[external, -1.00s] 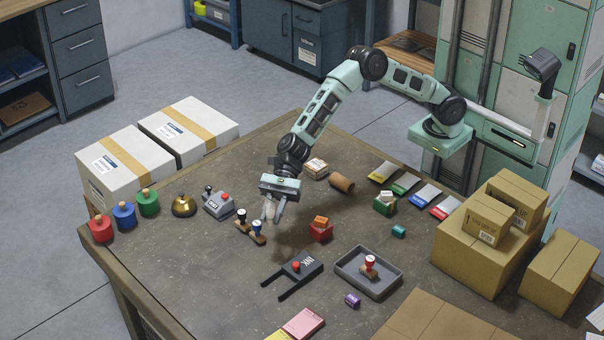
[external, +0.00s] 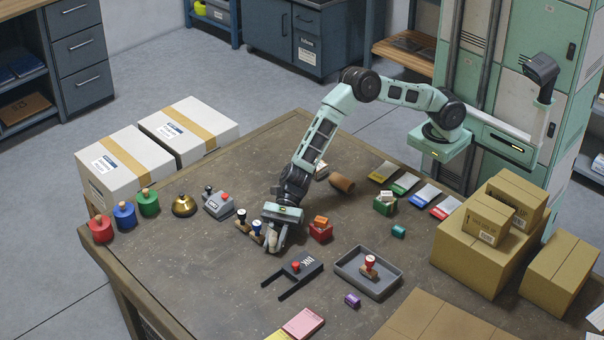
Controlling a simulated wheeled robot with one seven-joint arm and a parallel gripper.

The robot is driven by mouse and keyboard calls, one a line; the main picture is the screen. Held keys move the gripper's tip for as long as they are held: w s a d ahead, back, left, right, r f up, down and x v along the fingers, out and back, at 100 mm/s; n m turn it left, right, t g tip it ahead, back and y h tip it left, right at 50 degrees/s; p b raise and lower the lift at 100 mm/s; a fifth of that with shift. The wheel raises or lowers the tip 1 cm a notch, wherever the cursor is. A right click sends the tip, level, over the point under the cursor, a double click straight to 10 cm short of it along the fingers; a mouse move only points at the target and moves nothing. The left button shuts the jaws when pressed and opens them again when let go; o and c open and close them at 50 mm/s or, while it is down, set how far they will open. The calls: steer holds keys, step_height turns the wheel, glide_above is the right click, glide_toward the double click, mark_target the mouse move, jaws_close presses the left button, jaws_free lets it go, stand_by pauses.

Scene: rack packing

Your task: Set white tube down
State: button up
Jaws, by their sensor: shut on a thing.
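The white tube (external: 273,239) is between the fingers of my gripper (external: 273,246), which is shut on it. The gripper points down, low over the middle of the brown table (external: 190,270). The tube looks roughly upright, its lower end close to the table top. I cannot tell whether it touches the table. The fingers hide part of it.
A grey tray (external: 368,291) with a stamp is to the right. The front left table is clear.

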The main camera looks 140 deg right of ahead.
steer(key=shift+f, duration=0.1)
steer(key=shift+f, duration=0.1)
steer(key=o, duration=0.7)
steer(key=shift+c, duration=0.2)
steer(key=shift+r, duration=0.25)
steer(key=v, duration=1.2)
steer(key=shift+d+f, duration=0.1)
